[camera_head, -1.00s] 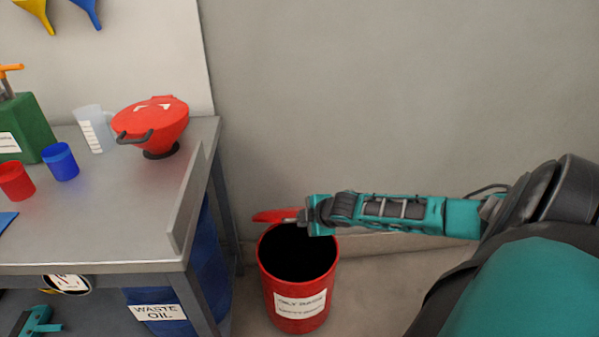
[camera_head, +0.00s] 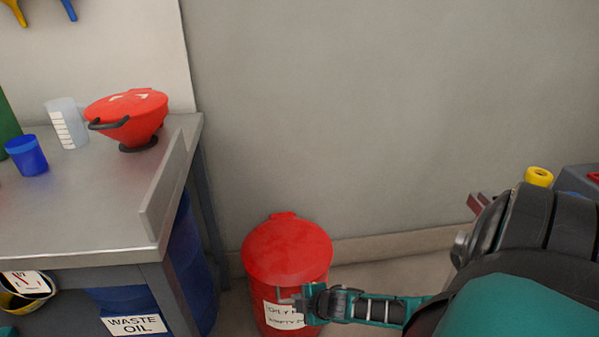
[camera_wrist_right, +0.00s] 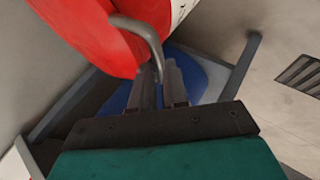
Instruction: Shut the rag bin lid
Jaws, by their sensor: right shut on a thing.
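The red rag bin (camera_head: 257,310) stands on the floor right of the bench, with a white label on its front. Its red lid (camera_head: 287,248) lies over the top, and no dark opening shows. My right gripper (camera_head: 296,300) is at the front of the bin, just below the lid's front edge. In the right wrist view my right gripper (camera_wrist_right: 163,78) is shut on the curved grey lid handle (camera_wrist_right: 148,36), with the red lid and bin beyond it. My left gripper's fingers are not in view.
A metal bench (camera_head: 90,205) with a raised side edge stands left of the bin. A red funnel (camera_head: 128,112), a clear jug (camera_head: 67,125) and a blue cup (camera_head: 27,156) are on it. A blue waste oil drum (camera_head: 190,270) is underneath. The wall is close behind the bin.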

